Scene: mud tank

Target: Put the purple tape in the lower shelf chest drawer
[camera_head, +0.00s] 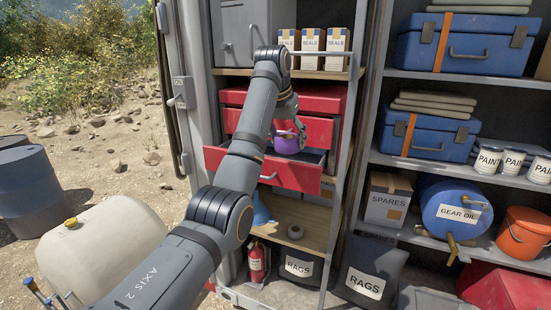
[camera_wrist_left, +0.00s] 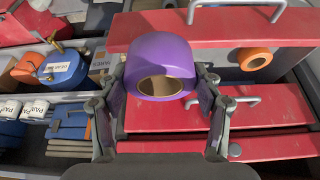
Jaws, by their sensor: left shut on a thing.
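The purple tape (camera_head: 286,145) is held by my left gripper (camera_head: 288,130), just above the opened lower drawer (camera_head: 265,168) of the red shelf chest (camera_head: 310,99). In the left wrist view the purple tape (camera_wrist_left: 158,52) sits between the two fingers of the left gripper (camera_wrist_left: 160,100), its brown core showing. The lower drawer's red front (camera_wrist_left: 280,27) is at the top of that view. An orange tape roll (camera_wrist_left: 256,59) appears beside the held tape, in the grey drawer interior. Much of the drawer inside is hidden in the head view. My right gripper is not in view.
A shelf board (camera_head: 310,215) below the drawer bears a blue funnel (camera_head: 261,210) and a small roll (camera_head: 295,232).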

